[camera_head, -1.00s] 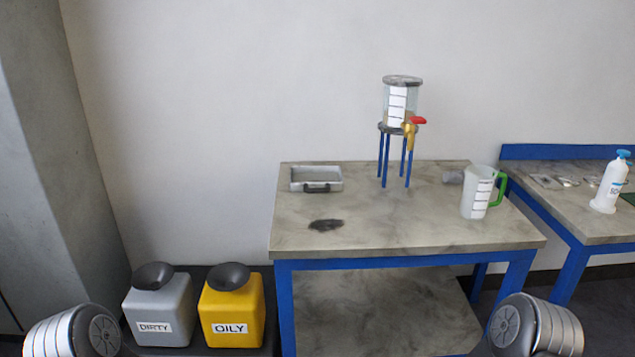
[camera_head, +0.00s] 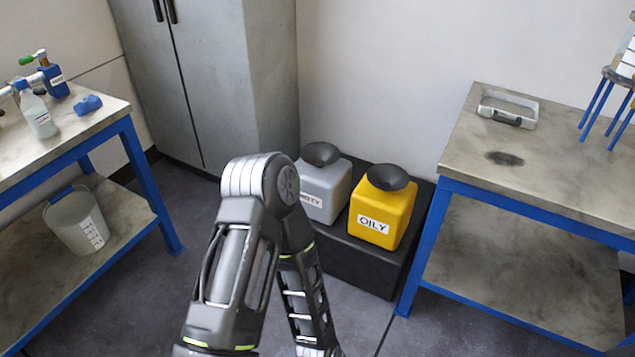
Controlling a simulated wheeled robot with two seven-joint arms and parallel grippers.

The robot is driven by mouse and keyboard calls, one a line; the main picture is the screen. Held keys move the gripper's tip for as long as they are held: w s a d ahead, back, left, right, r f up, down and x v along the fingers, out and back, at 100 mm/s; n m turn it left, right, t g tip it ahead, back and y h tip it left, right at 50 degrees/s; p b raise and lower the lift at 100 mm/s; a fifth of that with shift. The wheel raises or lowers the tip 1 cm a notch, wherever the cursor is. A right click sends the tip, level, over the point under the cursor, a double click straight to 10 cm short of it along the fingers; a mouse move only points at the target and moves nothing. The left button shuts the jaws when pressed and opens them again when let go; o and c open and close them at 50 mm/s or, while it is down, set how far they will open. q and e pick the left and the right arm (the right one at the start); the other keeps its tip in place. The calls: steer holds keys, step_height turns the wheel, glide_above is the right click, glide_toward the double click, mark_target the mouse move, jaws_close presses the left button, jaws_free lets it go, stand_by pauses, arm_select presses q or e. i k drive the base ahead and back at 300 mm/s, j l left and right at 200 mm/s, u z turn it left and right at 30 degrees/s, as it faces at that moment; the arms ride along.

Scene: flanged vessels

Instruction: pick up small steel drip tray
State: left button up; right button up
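The small steel drip tray (camera_head: 508,108) sits on the left back part of the grey-topped bench with blue legs (camera_head: 560,165). It is a shallow rectangular tray with a dark handle on its front side. My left arm is in view at the lower middle, bent at its elbow, well left of the bench. Its gripper is below the picture edge or hidden. My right gripper and arm are out of view. Nothing touches the tray.
A grey container (camera_head: 322,190) and a yellow OILY container (camera_head: 382,212), both with black funnels, stand on a low black platform (camera_head: 350,258) beside the bench. A dark stain (camera_head: 505,158) marks the benchtop. Another bench (camera_head: 85,135) stands left, with a bucket (camera_head: 77,222) below.

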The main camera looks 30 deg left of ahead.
mark_target(505, 108)
steer(key=i+j, duration=0.2)
steer(key=i, duration=0.3)
steer(key=i+j, duration=0.2)
steer(key=i, duration=0.3)
steer(key=u, duration=1.25)
